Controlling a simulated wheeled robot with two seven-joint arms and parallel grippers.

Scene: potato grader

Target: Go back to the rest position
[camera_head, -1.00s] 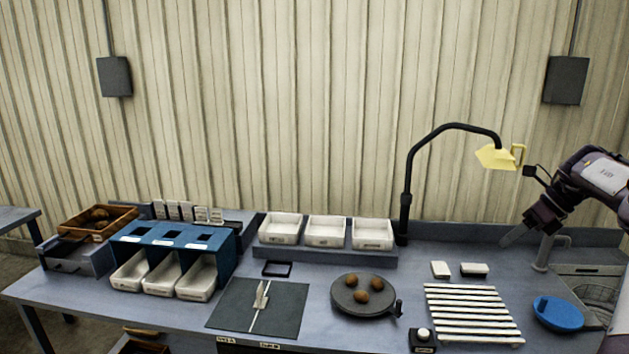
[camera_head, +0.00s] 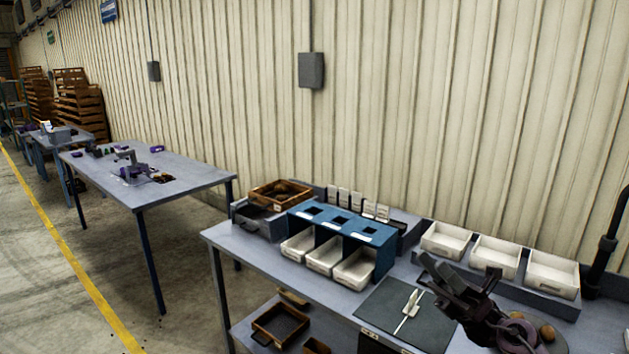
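My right gripper (camera_head: 461,287) is over the bench, in front of the white bins. Its dark fingers stand apart and I see nothing held between them. The arm's wrist comes in from the lower right and hides much of the round dark plate. A brown potato (camera_head: 547,332) shows beside the wrist. My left gripper is not in view.
The bench holds a blue rack (camera_head: 343,227) with white trays, a wooden crate (camera_head: 262,190), a dark mat (camera_head: 384,328) with a pale tool (camera_head: 410,306), and white bins (camera_head: 447,241). Another table (camera_head: 190,176) stands left, beyond open floor.

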